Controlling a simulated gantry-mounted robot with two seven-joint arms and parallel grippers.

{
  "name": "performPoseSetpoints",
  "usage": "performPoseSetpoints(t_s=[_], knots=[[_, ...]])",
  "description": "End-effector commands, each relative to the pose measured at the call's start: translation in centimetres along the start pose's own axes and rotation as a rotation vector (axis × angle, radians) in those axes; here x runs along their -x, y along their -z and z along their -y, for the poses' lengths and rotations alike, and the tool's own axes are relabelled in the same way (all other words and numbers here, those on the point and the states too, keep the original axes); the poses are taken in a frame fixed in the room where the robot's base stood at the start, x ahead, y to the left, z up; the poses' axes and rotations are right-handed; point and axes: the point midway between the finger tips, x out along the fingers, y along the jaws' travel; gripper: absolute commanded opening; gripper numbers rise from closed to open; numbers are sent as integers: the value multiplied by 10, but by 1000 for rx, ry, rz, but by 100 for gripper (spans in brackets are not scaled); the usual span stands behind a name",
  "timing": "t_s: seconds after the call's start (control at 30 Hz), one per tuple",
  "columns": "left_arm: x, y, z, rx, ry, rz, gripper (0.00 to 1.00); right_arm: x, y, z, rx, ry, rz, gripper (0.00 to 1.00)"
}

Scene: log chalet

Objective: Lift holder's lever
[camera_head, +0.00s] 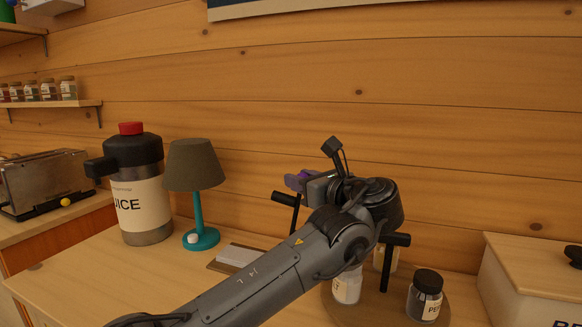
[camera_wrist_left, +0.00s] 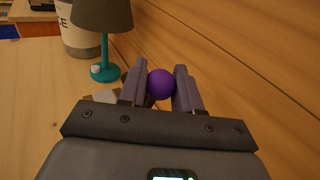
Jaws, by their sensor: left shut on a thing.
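My left arm reaches across the counter in the head view, and its gripper (camera_head: 298,181) is above the counter near the wall. In the left wrist view the gripper (camera_wrist_left: 160,88) is closed around a round purple knob (camera_wrist_left: 160,84), with one finger on each side. Whether this knob is the end of the holder's lever cannot be told, as its support is hidden behind the gripper. A flat brown base with a white block (camera_head: 240,255) lies below the gripper. A black bar (camera_head: 284,198) shows just below the fingers. My right gripper is not in view.
A teal lamp (camera_head: 197,205) and a juice dispenser (camera_head: 140,195) stand to the left. A round stand with a black T-handle (camera_head: 396,239) and jars (camera_head: 425,294) is beside my arm. A white bin (camera_head: 530,275) is at the right. The log wall is close behind.

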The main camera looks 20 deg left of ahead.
Motion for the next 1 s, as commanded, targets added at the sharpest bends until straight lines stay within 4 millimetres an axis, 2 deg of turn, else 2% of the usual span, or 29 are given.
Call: performPoseSetpoints(t_s=[0.03, 0.3, 0.33, 0.47, 0.5, 0.8, 1.0], knots=[[2, -5, 1, 7, 4, 1, 0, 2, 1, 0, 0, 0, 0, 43], [2, -3, 1, 9, 4, 1, 0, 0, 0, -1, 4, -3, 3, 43], [2, -3, 1, 9, 3, 1, 34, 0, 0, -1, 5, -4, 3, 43], [2, -2, 1, 7, 3, 0, 54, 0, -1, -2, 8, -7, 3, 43], [2, -2, 1, 6, 2, 0, 57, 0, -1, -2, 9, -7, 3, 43], [3, 0, 1, 4, 1, -1, 57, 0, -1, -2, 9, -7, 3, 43], [20, 0, 1, 4, 3, -1, 57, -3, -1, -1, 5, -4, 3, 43]])
